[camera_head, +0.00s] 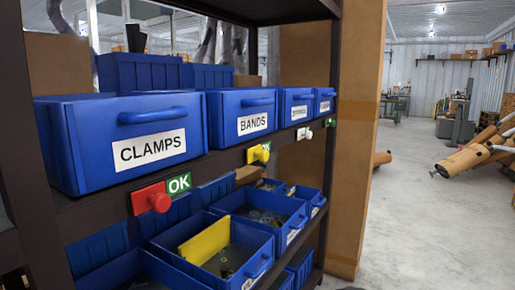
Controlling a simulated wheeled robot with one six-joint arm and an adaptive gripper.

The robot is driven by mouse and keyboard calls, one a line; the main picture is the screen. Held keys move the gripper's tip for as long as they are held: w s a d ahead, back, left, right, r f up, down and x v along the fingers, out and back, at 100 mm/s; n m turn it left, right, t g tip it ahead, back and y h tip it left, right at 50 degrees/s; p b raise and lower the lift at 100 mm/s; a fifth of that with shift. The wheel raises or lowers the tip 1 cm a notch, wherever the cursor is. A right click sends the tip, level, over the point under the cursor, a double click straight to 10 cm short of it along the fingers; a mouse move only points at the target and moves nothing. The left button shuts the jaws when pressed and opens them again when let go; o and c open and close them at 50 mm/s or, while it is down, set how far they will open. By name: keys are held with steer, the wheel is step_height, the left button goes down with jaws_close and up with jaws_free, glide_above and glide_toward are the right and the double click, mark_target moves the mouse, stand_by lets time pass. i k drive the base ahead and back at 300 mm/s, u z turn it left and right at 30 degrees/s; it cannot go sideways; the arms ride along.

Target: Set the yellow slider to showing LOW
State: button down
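The yellow slider (260,153) sits on the dark shelf edge, below the bin labelled BANDS. It has a round yellow knob facing out on a yellow plate. A small patch of green label shows at its right side, but the wording is too small to read. My gripper is not in view.
A red slider (151,198) with a green OK label (179,183) sits left on the same shelf edge, below the CLAMPS bin (130,138). A white slider (303,133) sits to the right. Open blue bins (262,262) stand below.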

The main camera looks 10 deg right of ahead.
mark_target(255, 153)
steer(key=u, duration=1.1)
steer(key=k, duration=1.75)
steer(key=z, duration=0.6)
steer(key=i, duration=1)
